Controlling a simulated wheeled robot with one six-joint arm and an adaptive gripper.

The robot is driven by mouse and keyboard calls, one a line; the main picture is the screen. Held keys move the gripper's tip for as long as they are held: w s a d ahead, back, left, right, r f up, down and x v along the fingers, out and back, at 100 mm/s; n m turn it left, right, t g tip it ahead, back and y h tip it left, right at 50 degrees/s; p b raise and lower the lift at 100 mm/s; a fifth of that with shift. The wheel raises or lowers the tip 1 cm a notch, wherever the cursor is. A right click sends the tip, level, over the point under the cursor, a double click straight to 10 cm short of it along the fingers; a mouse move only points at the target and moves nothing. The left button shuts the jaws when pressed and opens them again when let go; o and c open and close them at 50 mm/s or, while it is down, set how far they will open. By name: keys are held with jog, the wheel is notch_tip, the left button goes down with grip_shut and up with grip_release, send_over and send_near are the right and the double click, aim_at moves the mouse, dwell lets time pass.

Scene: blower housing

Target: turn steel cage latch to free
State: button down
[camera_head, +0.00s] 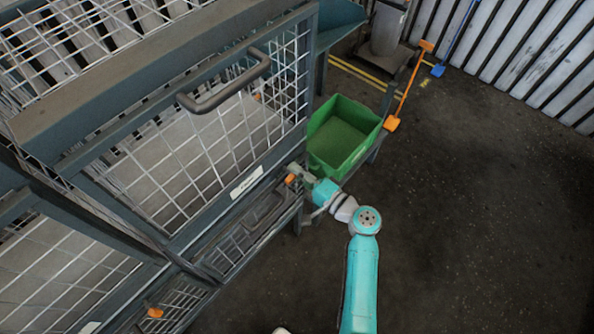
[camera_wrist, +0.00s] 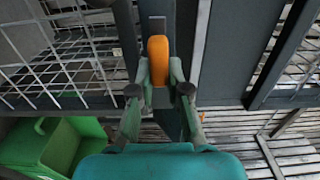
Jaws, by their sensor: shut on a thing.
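The steel cage (camera_head: 170,228) has a dark frame and white wire mesh and fills the left of the head view. Its latch has an orange handle (camera_wrist: 158,58), which in the wrist view stands upright between the fingers. In the head view a bit of the orange latch (camera_head: 290,179) shows at the cage's right edge. My gripper (camera_wrist: 160,88) is shut on the orange handle, with one finger on each side. It also shows in the head view (camera_head: 300,177) at the cage front. The latch's pivot is hidden from me.
A green bin (camera_head: 343,135) stands just beyond my gripper, and it also shows in the wrist view (camera_wrist: 45,145). A grey handle bar (camera_head: 225,85) sticks out from the cage door. A second orange latch (camera_head: 155,312) is lower left. The floor at right is clear.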

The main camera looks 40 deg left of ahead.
dwell(0.4)
jog(key=c, duration=1.1)
grip_release()
jog(key=d, duration=0.8)
jog(key=s+d, duration=0.1)
jog(key=d, duration=0.3)
jog(key=shift+f, duration=0.1)
